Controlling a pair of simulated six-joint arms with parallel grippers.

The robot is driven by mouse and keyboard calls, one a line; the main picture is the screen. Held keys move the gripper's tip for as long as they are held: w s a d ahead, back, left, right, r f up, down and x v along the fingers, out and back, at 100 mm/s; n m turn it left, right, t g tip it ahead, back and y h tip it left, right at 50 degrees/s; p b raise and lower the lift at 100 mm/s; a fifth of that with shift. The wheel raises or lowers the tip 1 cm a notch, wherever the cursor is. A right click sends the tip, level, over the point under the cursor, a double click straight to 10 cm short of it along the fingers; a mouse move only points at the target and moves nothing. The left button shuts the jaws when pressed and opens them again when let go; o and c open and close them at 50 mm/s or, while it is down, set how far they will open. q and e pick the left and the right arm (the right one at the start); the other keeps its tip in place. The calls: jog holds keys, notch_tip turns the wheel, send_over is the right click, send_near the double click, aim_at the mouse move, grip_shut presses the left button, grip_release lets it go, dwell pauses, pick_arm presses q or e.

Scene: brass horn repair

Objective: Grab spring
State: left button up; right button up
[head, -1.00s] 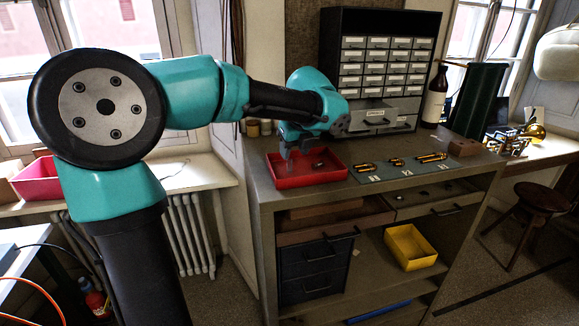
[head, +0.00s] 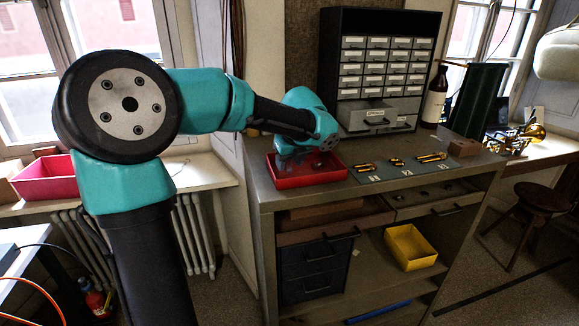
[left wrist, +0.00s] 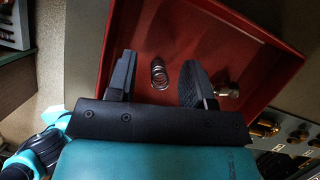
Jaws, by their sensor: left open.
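The spring (left wrist: 159,74) is a small silver coil lying on the floor of the red tray (left wrist: 268,108), seen in the left wrist view. My left gripper (left wrist: 156,80) is open, with its two dark fingers on either side of the spring and apart from it. In the head view the red tray (head: 315,180) sits on the bench, and my left gripper (head: 292,165) reaches down into its left part. The spring is hidden there by my gripper and wrist. My right gripper is in neither view.
A silver metal part (left wrist: 224,87) lies in the tray just right of the right finger. A mat (head: 428,170) with several brass parts lies right of the tray. A drawer cabinet (head: 383,70) stands behind. A brown bottle (head: 434,98) stands beside it.

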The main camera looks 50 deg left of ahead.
pick_arm(q)
grip_shut()
dwell(0.3)
jog(key=shift+d+r, duration=0.1)
jog(key=shift+r, duration=1.75)
jog(key=s+d+r, duration=0.1)
jog(key=s+d, duration=0.9)
jog(key=d, duration=0.1)
jog(key=shift+s+d+r, duration=0.15)
jog(key=shift+s+d, duration=0.2)
